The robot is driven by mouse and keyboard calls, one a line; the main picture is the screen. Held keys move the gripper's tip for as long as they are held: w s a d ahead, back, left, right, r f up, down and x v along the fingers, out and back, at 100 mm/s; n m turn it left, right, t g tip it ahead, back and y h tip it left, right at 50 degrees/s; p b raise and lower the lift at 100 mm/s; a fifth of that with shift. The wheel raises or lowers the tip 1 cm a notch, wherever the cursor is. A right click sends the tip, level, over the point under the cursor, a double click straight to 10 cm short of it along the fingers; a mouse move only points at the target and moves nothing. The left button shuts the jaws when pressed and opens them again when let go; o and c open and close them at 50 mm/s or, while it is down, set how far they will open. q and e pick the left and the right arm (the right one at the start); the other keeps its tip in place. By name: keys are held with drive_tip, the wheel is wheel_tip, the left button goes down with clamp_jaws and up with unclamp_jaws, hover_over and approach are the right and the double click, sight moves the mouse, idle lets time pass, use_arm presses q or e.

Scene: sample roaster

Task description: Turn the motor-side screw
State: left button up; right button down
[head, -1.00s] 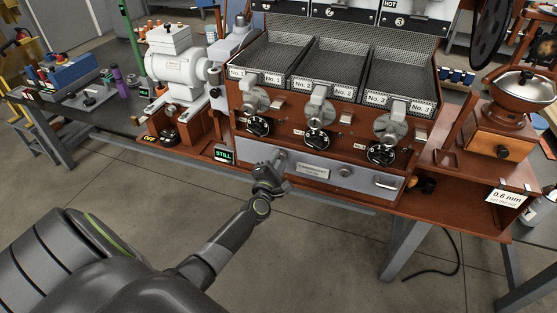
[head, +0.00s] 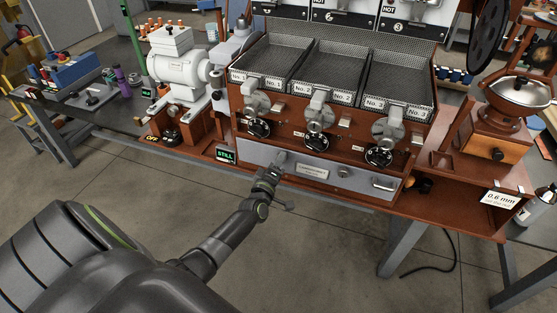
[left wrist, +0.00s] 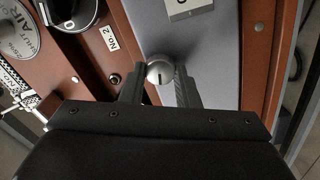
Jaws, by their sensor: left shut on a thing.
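The motor-side screw is a round silver head at the left end of the grey front panel (head: 262,153), on the side of the white motor (head: 180,72). In the left wrist view the screw (left wrist: 160,69) shows a short dark slot and sits between my fingertips. My left gripper (head: 275,168) reaches up to the panel from below. It also shows in the left wrist view (left wrist: 160,80), its two fingers shut on the screw head from both sides. In the head view the gripper partly covers the screw. My right gripper is not in view.
A green "STILL" sign (head: 225,155) is left of the panel. The floor below the bench is open.

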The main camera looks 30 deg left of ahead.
use_arm(q)
drive_tip(key=shift+r+m+g+h+p, duration=0.1)
drive_tip(key=shift+m+g+h+p, duration=0.25)
drive_tip(key=shift+m+p, duration=5.2)
drive_tip(key=m+b, duration=0.4)
drive_tip(key=shift+m+b, duration=0.3)
drive_tip(key=shift+m, duration=0.05)
drive_tip(key=o, duration=1)
drive_tip(key=shift+c, duration=0.2)
